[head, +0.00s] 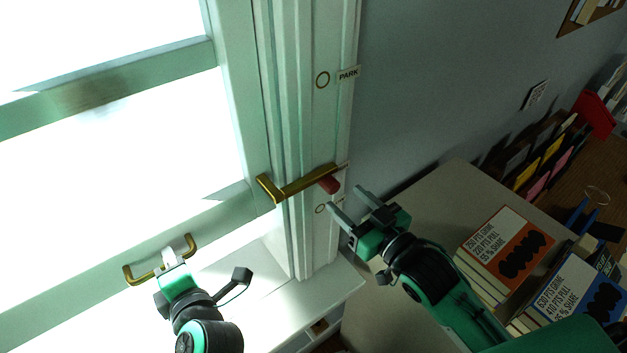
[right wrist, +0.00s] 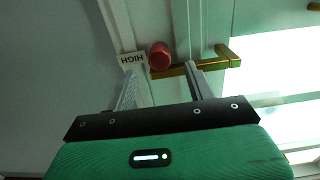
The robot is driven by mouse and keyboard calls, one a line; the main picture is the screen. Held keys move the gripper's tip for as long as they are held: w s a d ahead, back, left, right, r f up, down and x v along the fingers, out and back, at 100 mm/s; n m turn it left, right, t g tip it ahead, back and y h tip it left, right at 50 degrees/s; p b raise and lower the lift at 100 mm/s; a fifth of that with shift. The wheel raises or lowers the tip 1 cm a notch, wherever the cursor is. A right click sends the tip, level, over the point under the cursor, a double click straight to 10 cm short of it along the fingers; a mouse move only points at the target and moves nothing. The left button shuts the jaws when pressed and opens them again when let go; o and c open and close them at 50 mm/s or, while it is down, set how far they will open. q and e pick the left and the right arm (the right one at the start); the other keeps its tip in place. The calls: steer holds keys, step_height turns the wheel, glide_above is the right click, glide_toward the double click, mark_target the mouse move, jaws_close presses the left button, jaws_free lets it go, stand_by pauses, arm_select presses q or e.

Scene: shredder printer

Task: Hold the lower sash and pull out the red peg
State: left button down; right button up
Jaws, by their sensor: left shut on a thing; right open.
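The lower sash (head: 75,299) of the window has a brass handle (head: 127,277) on its bottom rail. My left gripper (head: 169,258) is shut on that handle. The red peg (head: 329,184) sticks out of the window frame beside a brass bar (head: 292,190). In the right wrist view the red peg (right wrist: 160,56) shows its round end, just beyond and between the fingers. My right gripper (head: 346,206) is open and empty, a short way right of the peg. It also shows in the right wrist view (right wrist: 158,72).
A hole marked PARK (head: 322,79) is higher on the frame. A label reading HIGH (right wrist: 131,59) is next to the peg in the right wrist view. A beige tabletop (head: 420,215) and stacked books (head: 505,250) lie to the right. A white sill (head: 325,290) runs below the window.

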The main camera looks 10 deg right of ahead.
mark_target(335, 189)
steer(key=shift+x, duration=2.8)
jaws_close()
steer(key=c, duration=0.9)
jaws_free()
jaws_close()
steer(key=shift+s+d, duration=0.25)
steer(key=shift+s, duration=0.35)
